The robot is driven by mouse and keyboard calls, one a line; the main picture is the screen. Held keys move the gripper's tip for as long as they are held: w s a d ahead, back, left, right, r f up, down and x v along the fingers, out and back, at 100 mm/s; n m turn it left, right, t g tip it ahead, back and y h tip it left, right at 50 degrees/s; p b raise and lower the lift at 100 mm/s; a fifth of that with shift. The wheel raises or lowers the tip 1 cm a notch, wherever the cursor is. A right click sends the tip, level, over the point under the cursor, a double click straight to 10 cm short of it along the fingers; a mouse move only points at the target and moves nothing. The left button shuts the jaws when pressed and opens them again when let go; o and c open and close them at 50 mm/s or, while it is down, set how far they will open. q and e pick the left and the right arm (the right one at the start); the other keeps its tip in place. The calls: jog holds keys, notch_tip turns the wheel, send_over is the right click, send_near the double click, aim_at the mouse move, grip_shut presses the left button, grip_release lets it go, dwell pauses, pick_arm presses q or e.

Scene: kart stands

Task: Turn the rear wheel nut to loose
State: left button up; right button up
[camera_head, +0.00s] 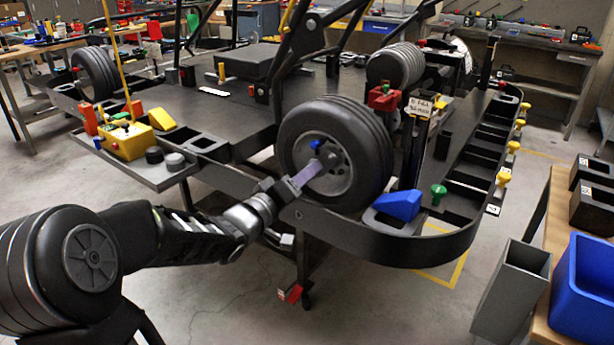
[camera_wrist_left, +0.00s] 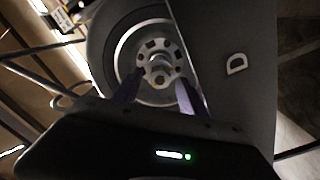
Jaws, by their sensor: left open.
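The rear wheel (camera_head: 365,150) has a black tyre and a dark grey rim and stands upright on the kart stand. Its hub also shows in the left wrist view, where a pale central nut (camera_wrist_left: 159,64) sits among several holes. My left gripper (camera_head: 322,163) reaches in from the left, its purple-grey fingers close in front of the hub. In the left wrist view the open gripper (camera_wrist_left: 157,88) has one finger on each side below the nut, with a gap between them. Contact with the nut cannot be told. In the head view the fingers partly hide the hub. My right gripper is not in view.
The black stand rim (camera_head: 410,250) curves below the wheel. A blue block (camera_head: 398,205) and a green knob (camera_head: 438,192) sit right of it. A yellow box (camera_head: 125,140) stands on a left side tray. A blue bin (camera_head: 585,290) is at the lower right.

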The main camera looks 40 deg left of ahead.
pick_arm(q)
jog(key=s, duration=0.7)
jog(key=shift+p, duration=0.3)
jog(key=shift+d+f, duration=0.1)
